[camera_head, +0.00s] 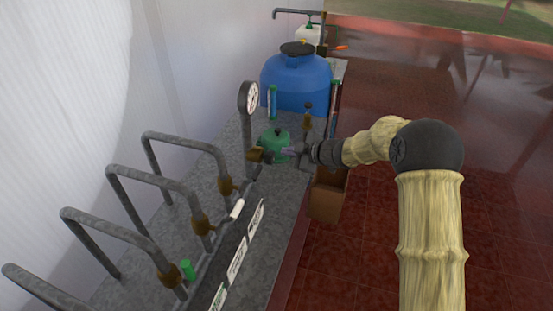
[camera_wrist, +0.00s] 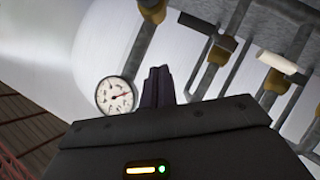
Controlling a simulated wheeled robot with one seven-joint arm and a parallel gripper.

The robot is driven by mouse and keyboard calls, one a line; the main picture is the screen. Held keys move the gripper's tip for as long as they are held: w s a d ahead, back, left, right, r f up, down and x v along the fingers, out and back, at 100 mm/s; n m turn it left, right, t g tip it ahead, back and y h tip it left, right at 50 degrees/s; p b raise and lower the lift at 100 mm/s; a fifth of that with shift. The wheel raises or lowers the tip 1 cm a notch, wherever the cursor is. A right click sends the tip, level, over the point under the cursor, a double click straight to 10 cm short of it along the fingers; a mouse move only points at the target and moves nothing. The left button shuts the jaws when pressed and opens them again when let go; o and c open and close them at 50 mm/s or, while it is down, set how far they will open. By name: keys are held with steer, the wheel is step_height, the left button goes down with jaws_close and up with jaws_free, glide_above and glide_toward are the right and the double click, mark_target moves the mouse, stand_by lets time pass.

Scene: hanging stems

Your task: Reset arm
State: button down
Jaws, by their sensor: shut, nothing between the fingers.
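My arm reaches in from the lower right in the head view. My gripper (camera_head: 288,151) is over the grey bench, close to the pipework below the round gauge (camera_head: 251,97). In the wrist view the two dark fingers (camera_wrist: 158,86) stand together with no gap showing and nothing held. The white-faced gauge (camera_wrist: 116,95) is just left of the fingers there. I cannot tell from these views whether the fingers touch the pipework.
Grey bent pipes (camera_head: 155,185) with brass fittings (camera_head: 203,223) line the bench (camera_head: 285,205). A blue tank (camera_head: 296,82) and a green rounded object (camera_head: 274,142) stand farther back. A brown box (camera_head: 327,196) is beside the bench. Red tiled floor (camera_head: 365,240) lies open at right.

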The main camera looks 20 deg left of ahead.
steer(key=shift+d+r, duration=0.3)
steer(key=shift+d, duration=0.15)
steer(key=s+d+r+m+t+h+b, duration=0.1)
steer(key=s+d+m+t+h, duration=0.15)
steer(key=d+m+h, duration=0.7)
steer(key=s+d+r+m+t, duration=0.1)
steer(key=s+d+m, duration=0.25)
steer(key=d, duration=1.35)
steer(key=s+d+f+m+g, duration=0.1)
steer(key=s+d+m, duration=0.2)
steer(key=s, duration=0.4)
steer(key=s+d+f+m+g+h, duration=0.1)
steer(key=s+d+m+g, duration=0.1)
steer(key=s, duration=0.6)
steer(key=s+d+f+m+g+h+b, duration=0.1)
steer(key=s+d+m+g, duration=0.1)
steer(key=s+d+m, duration=0.2)
steer(key=s+d, duration=0.1)
steer(key=s, duration=0.2)
steer(key=shift+s+f+m, duration=0.15)
steer(key=shift+f+m, duration=0.15)
steer(key=shift+f, duration=0.1)
